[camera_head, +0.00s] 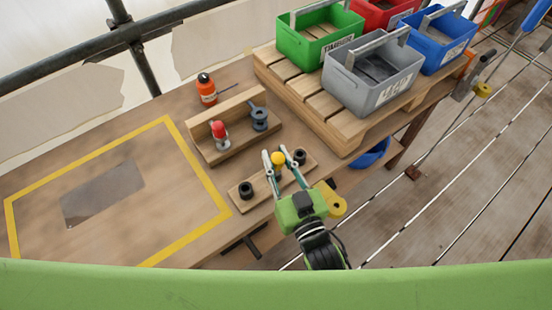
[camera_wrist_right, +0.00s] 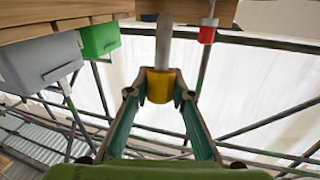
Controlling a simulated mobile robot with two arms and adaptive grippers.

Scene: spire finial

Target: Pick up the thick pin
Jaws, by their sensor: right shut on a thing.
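My right gripper (camera_head: 278,161) is shut on a pin with a yellow head (camera_head: 278,158), above the low wooden strip at the table's front edge. In the right wrist view the fingers press both sides of the yellow head (camera_wrist_right: 160,85), and a thick grey shank (camera_wrist_right: 163,40) runs from it toward the wood. I take it for the thick pin. Whether the shank's end is in the strip or clear of it, I cannot tell. A red-headed pin (camera_head: 219,130) stands in the wooden rack behind, also in the right wrist view (camera_wrist_right: 207,34). My left gripper is not in view.
The wooden strip (camera_head: 262,200) has black sockets (camera_head: 246,190) near its ends. A grey part (camera_head: 259,117) sits in the rack, with an orange bottle (camera_head: 206,88) behind. Grey (camera_head: 375,95), green (camera_head: 292,45), blue and red bins stand on a pallet at right.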

